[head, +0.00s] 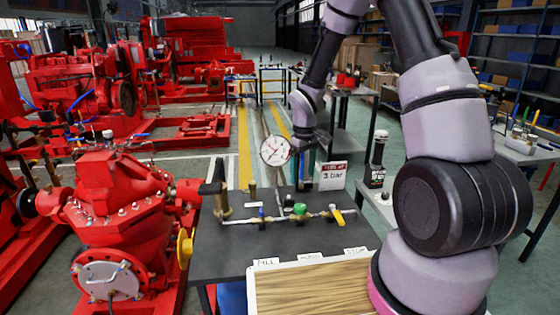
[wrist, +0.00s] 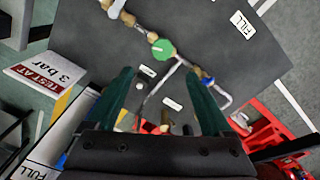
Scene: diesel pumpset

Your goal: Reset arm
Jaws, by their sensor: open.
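My gripper (head: 308,172) hangs fingers-down over the far part of the dark bench, below my arm at the right of the head view. In the wrist view its two teal fingers (wrist: 161,74) are spread apart, with nothing held between them. Beyond the fingertips is the pipe assembly on the bench, with a green round knob (wrist: 163,49). The pipe (head: 270,217) also shows in the head view, with the green knob (head: 300,209) and a yellow handle (head: 338,217). A round white dial gauge (head: 275,150) appears just left of the gripper; its mounting is unclear.
A "TEST AT 3 bar" sign (head: 333,176) stands close right of the gripper. A red pump (head: 118,215) is left of the bench (head: 215,262). A wood-grain board (head: 310,290) is in front. A dark bottle (head: 377,160) stands to the right. The aisle behind is open.

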